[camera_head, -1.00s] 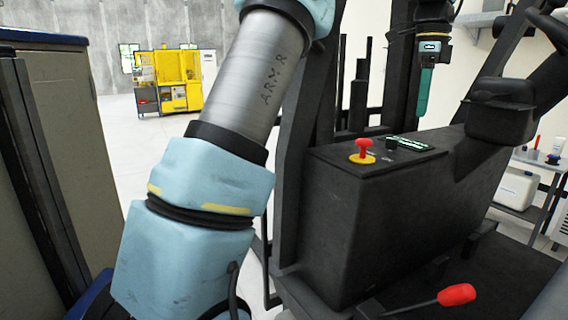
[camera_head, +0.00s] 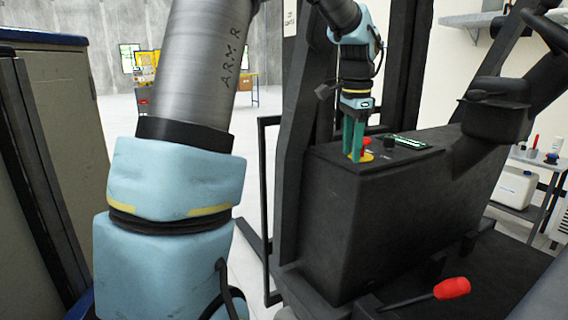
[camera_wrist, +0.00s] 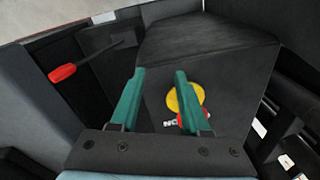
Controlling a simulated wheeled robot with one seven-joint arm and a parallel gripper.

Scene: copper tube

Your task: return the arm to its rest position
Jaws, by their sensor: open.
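My gripper (camera_head: 354,138) has two green fingers and hangs pointing down at the black console of the machine, by the red button (camera_head: 366,145) on its yellow disc (camera_head: 366,156). In the head view the fingers partly cover the button and disc. In the wrist view the open fingers of my gripper (camera_wrist: 158,85) have nothing between their tips. There the red button (camera_wrist: 192,120) and yellow disc (camera_wrist: 185,97) are partly behind the right finger. I cannot tell whether the finger touches the button. My blue and grey arm links fill the left-centre of the head view.
The black console (camera_head: 400,215) stands below my gripper, with a dark upright post (camera_head: 302,120) to its left. A lever with a red knob (camera_head: 452,288) sticks out low at the right. A grey cabinet (camera_head: 55,120) stands at the left edge. Open floor shows behind.

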